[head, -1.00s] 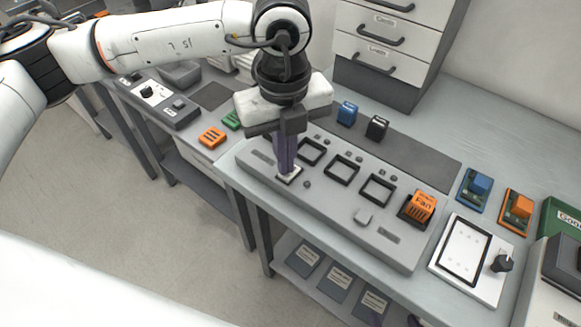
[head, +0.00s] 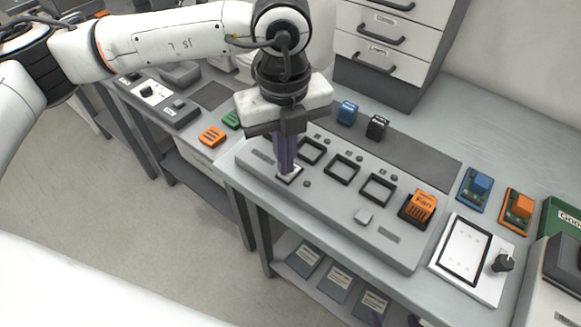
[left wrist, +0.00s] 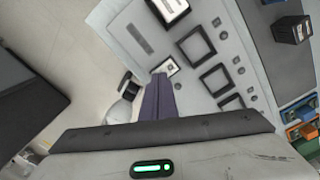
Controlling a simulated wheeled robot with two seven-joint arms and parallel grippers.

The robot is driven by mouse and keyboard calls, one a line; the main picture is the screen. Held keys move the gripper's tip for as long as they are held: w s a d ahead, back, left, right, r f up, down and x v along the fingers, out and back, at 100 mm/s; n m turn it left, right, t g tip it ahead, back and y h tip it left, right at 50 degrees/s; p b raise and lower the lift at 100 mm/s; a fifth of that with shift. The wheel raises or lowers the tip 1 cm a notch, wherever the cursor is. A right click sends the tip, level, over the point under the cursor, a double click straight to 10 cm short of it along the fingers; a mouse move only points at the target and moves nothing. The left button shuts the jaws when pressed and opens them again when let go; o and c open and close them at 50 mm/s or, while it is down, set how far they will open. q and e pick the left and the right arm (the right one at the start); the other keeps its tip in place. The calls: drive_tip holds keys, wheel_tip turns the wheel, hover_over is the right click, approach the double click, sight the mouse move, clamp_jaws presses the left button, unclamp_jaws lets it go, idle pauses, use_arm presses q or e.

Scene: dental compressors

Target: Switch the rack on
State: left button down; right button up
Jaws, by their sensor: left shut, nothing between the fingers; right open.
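The rack (head: 330,212) is a long grey panel on the bench, with three empty black square frames and an orange Fan module (head: 418,208) at its right end. A small pale switch plate (head: 294,177) with a dark border lies near its left end; it also shows in the left wrist view (left wrist: 171,66). My left gripper (head: 286,172) is shut and empty, pointing down with its purple fingertips at the switch plate. Its fingers hide part of the plate, and I cannot tell if they touch. My right gripper (head: 394,320) shows only its purple fingertips, apart, at the bottom edge.
A blue module (head: 347,112) and a black module (head: 377,127) stand behind the rack. A white panel with a black knob (head: 502,263) lies to the right, near blue and orange modules. Drawers (head: 380,50) stand behind.

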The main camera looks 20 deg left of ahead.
use_arm(q)
drive_tip(key=shift+f+b, duration=0.65)
drive_tip(key=shift+f, duration=0.1)
drive_tip(key=shift+r, duration=0.15)
wheel_tip(320, 180, up, 7)
drive_tip(key=p, duration=0.3)
drive_tip(key=shift+p, duration=0.3)
idle(0.3)
idle(0.4)
